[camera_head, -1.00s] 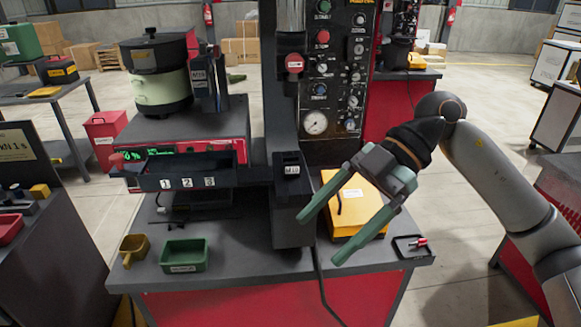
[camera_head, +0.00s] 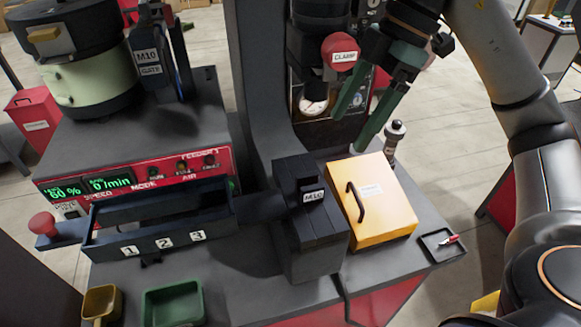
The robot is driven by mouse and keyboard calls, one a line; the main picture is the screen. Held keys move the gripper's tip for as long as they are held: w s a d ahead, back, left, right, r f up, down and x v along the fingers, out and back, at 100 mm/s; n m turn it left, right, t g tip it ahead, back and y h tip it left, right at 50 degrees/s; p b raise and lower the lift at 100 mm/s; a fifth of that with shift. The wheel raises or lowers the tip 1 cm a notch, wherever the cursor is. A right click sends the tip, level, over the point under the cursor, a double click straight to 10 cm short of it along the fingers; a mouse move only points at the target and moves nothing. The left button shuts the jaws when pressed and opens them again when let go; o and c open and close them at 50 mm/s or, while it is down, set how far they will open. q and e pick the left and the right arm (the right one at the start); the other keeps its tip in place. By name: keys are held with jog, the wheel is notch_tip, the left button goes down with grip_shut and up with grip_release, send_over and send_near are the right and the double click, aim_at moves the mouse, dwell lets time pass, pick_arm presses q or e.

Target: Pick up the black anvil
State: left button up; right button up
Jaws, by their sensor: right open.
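A small black block (camera_head: 303,182) with an M10 label sits on top of a larger dark pedestal (camera_head: 312,245) at the center of the bench; it looks like the black anvil. My right gripper (camera_head: 347,132) comes in from the upper right. Its two green fingers are apart with nothing between them. They point down and left, above and behind the yellow box (camera_head: 385,205), apart from the block. My left gripper is not in view.
A red CLAMP knob (camera_head: 340,52) and the press column (camera_head: 258,90) stand close to the right gripper. A knobbed post (camera_head: 395,138) rises behind the yellow box. A numbered tray (camera_head: 165,220) lies left; green (camera_head: 172,303) and yellow (camera_head: 101,303) bins sit in front.

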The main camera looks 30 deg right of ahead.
send_over(317, 177)
jog(key=s+d, duration=0.2)
jog(key=f, duration=0.3)
jog(key=f+b, duration=0.1)
jog(key=f, duration=0.1)
jog(key=shift+a+f, duration=0.2)
jog(key=shift+f, duration=0.2)
jog(key=shift+w+x, duration=0.15)
jog(key=shift+x, duration=1.4)
jog(key=shift+w+x, duration=0.2)
jog(key=shift+x, duration=1.3)
jog(key=shift+c, duration=0.2)
jog(key=shift+r, duration=0.1)
grip_shut()
